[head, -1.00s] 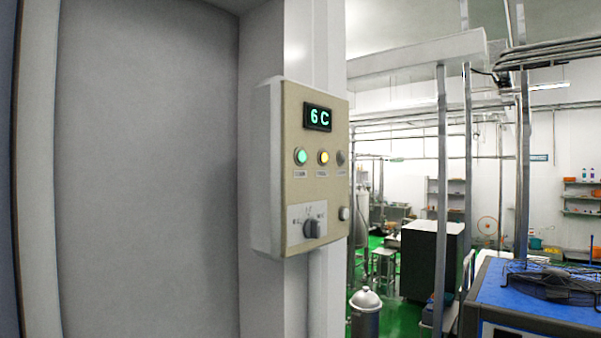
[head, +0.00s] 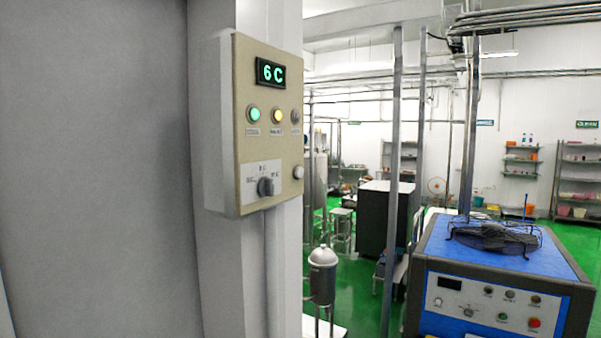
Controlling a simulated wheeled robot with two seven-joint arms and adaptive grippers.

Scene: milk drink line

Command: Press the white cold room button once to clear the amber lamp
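The beige control panel (head: 244,160) is fixed to a grey-white post beside a large grey door in the head view. Its display (head: 271,72) reads 6 C in green. Below it are a green lit lamp (head: 253,114), an amber lit lamp (head: 278,116) and an unlit grey lamp (head: 295,116). A dark rotary knob (head: 265,187) sits on a white plate lower down. The small round white button (head: 298,172) is at the panel's lower right. Neither gripper is in view.
A blue-topped machine (head: 500,262) with its own knobs and buttons stands at the lower right. A metal canister (head: 322,275) stands below the panel, right of the post. A dark cabinet (head: 378,225) and upright steel posts are farther back. Green floor shows between them.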

